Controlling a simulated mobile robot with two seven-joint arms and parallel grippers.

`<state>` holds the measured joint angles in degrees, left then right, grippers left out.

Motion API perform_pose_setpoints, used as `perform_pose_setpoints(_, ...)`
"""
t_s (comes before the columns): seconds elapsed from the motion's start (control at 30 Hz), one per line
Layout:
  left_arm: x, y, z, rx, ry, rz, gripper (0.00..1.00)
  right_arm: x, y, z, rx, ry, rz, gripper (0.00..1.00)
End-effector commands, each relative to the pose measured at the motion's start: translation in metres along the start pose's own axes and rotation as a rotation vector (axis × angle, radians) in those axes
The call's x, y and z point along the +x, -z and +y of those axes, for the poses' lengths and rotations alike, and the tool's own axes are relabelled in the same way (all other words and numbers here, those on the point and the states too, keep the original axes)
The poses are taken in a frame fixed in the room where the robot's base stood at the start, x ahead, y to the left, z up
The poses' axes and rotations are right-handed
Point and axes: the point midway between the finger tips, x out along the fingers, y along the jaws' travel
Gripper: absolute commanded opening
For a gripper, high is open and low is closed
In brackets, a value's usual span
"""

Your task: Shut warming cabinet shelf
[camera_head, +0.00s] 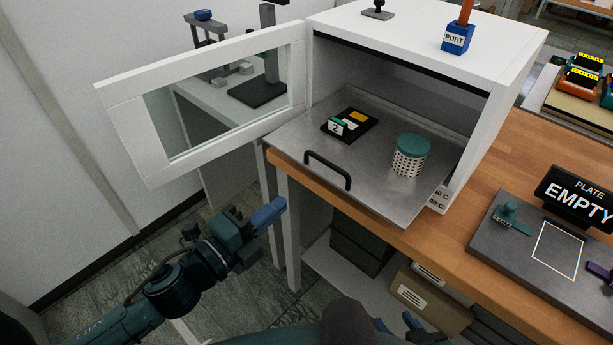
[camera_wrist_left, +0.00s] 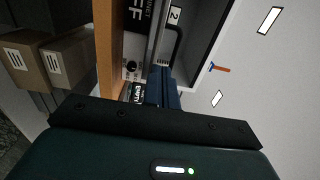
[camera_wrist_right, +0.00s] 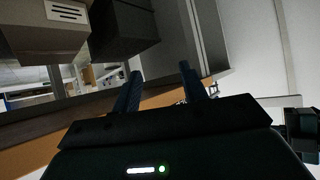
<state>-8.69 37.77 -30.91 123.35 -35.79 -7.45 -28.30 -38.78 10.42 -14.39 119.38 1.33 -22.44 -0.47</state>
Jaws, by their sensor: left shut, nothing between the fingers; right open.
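The white warming cabinet (camera_head: 420,35) stands on the bench with its glazed door (camera_head: 215,100) swung open to the left. Its metal shelf (camera_head: 375,190) is slid out, its front edge reaching past the bench edge. A black bar handle (camera_head: 328,170) is on the shelf front; it also shows in the left wrist view (camera_wrist_left: 176,48). My left gripper (camera_head: 268,214) is shut and empty, in front of and lower left of the handle, apart from it. My right gripper (camera_head: 397,323) is open and empty at the bottom of the head view, below the bench edge; its fingers show in its wrist view (camera_wrist_right: 158,88).
A black holder (camera_head: 350,126) marked 2 and a perforated canister (camera_head: 410,158) with a teal lid stand on the shelf. A plate station (camera_head: 500,250) with an EMPTY sign (camera_head: 577,198) is on the right. Boxes (camera_head: 428,298) sit under the bench.

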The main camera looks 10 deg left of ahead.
Motion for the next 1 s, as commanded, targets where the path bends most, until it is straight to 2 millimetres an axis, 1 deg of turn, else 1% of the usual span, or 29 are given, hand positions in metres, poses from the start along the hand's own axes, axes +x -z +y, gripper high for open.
perform_pose_setpoints(0.03, 0.011, -0.001, -0.004, -0.001, 0.004, -0.001, 0.00, -0.002, 0.001, 0.001, 0.003, -0.005, -0.008, 0.43)
perform_pose_setpoints(0.2, 0.044, -0.001, -0.004, -0.002, 0.004, -0.001, 0.00, -0.002, 0.003, 0.002, 0.019, -0.014, -0.018, 0.43)
perform_pose_setpoints(0.3, 0.062, 0.000, -0.003, -0.002, 0.002, -0.002, 0.00, -0.003, 0.004, 0.003, 0.020, -0.018, -0.023, 0.43)
perform_pose_setpoints(0.43, 0.077, 0.000, -0.002, -0.002, 0.001, -0.001, 0.00, -0.002, 0.003, 0.007, 0.019, -0.027, -0.030, 0.43)
perform_pose_setpoints(0.6, 0.087, 0.000, 0.000, -0.003, 0.001, 0.000, 0.00, -0.002, 0.004, 0.011, 0.018, -0.034, -0.030, 0.43)
perform_pose_setpoints(1.0, 0.088, 0.000, 0.000, -0.003, 0.000, -0.001, 0.00, -0.002, 0.004, 0.009, 0.019, -0.031, -0.031, 0.43)
